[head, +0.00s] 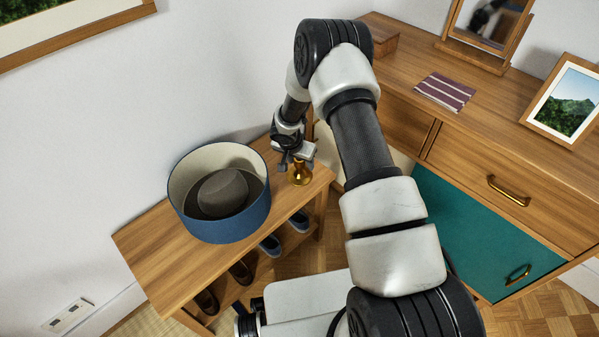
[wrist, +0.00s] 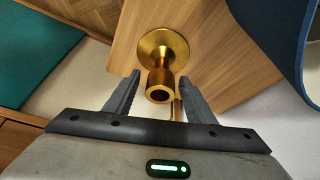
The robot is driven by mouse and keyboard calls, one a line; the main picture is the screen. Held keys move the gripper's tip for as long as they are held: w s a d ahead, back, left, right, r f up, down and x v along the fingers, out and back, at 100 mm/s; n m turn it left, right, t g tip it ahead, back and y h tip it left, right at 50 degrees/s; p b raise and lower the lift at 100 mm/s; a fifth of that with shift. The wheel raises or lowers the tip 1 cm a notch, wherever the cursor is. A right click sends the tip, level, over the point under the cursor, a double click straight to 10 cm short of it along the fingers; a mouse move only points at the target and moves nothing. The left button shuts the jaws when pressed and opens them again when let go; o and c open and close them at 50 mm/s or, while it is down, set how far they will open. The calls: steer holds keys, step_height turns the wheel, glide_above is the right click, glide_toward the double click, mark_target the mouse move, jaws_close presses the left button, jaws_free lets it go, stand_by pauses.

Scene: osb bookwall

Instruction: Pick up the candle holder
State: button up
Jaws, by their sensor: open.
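The brass candle holder (head: 300,173) stands upright on the right end of the wooden bench (head: 150,246), partly hidden by my gripper in the head view. In the wrist view the candle holder (wrist: 162,62) shows its round base and a hollow cup at its near end. My gripper (head: 296,158) is above and beside it. In the wrist view my gripper (wrist: 158,88) is open, with one finger on each side of the cup and gaps between them and the brass. Nothing is held.
A blue round box (head: 222,228) with a grey hat (head: 222,190) inside stands left of the candle holder. Shoes (head: 270,245) sit on the shelf below. A wooden dresser (head: 465,150) with a striped cloth (head: 445,92), mirror and picture frame stands at the right.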

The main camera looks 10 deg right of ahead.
steer(key=shift+x, duration=1.15)
jaws_close()
steer(key=shift+r, duration=0.1)
steer(key=shift+r, duration=0.1)
